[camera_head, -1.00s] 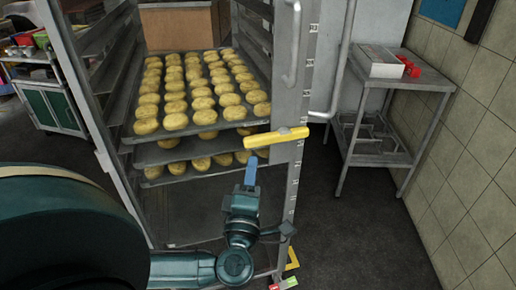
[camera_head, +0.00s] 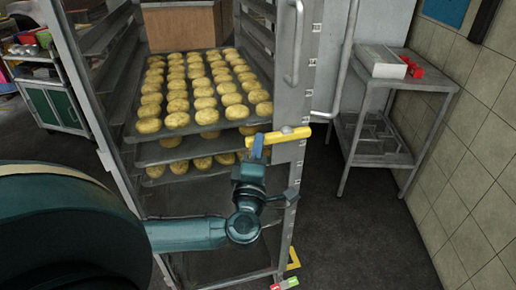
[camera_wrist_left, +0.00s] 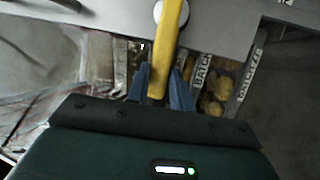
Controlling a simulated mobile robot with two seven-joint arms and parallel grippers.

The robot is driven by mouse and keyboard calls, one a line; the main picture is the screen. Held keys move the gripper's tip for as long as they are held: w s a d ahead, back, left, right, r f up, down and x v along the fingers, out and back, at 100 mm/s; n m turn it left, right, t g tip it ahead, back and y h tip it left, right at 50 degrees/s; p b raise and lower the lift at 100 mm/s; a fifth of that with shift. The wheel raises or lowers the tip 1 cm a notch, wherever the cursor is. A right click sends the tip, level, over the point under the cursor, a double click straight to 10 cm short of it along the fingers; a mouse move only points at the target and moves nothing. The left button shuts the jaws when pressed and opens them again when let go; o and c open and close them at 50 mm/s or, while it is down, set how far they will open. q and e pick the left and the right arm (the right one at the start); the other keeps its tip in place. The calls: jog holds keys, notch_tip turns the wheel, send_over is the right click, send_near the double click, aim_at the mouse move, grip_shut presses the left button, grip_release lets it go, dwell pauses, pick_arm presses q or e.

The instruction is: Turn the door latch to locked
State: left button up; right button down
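The yellow door latch (camera_head: 283,136) is a bar pivoted on the rack's right front post, lying nearly level and pointing left across the opening. It also shows in the left wrist view (camera_wrist_left: 169,45), running down from its round pivot. My left gripper (camera_head: 257,147) is at the latch's free left end. In the left wrist view its blue fingers (camera_wrist_left: 162,78) stand one on each side of the bar, very close to it; whether they press on it I cannot tell. My right gripper is not in view.
The rack holds trays (camera_head: 206,130) of round yellow pastries just behind the latch. A vertical door handle (camera_head: 296,45) stands above it. A steel side table (camera_head: 420,82) with a box and red items is at the right. Dark floor (camera_head: 350,235) is clear at the lower right.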

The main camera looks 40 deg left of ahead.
pick_arm(q)
grip_shut()
jog(key=shift+f, duration=0.15)
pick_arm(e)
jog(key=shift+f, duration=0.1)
